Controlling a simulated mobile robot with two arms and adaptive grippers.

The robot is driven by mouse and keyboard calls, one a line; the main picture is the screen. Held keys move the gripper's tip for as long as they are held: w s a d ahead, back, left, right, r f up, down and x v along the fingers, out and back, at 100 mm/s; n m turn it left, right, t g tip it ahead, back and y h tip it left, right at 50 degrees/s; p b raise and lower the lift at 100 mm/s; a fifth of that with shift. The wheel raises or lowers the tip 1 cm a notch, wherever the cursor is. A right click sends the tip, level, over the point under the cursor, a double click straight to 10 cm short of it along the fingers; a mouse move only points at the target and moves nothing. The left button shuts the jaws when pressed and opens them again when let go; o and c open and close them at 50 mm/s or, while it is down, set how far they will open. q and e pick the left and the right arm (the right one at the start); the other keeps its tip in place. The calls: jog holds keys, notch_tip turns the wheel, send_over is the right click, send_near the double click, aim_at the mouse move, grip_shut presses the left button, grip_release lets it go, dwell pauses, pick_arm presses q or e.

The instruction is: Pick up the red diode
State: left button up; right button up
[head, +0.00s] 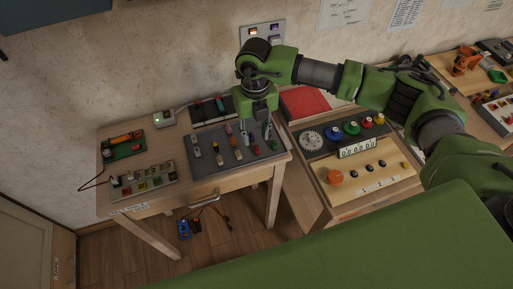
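A small red piece (256,149), which looks like the red diode, stands on the grey pegboard (222,171) near its right side. Yellow, orange, pink and pale pieces stand on the same board. My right gripper (254,136) points down over the right part of the board. Its fingers look spread, one at the left and one at the right, with the red piece just below the gap. I cannot tell whether a finger touches it. Nothing is seen held between the fingers. My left gripper is not in view.
A panel of coloured parts (144,181) and a green circuit board (123,146) lie at the table's left. A dark tray (212,107) is behind the pegboard. A console with coloured knobs (358,131) stands on the right. The wall is close behind.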

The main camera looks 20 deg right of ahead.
aim_at(257, 146)
jog(key=shift+f, duration=0.25)
jog(key=f, duration=0.1)
jog(key=f+p, duration=0.2)
jog(key=f, duration=0.1)
jog(key=shift+s+d+f, duration=0.1)
jog(key=shift+s, duration=0.25)
jog(key=shift+f, duration=0.35)
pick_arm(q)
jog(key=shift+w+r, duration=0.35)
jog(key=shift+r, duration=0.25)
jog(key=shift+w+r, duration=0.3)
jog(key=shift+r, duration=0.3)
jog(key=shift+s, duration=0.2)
pick_arm(e)
jog(key=c, duration=0.9)
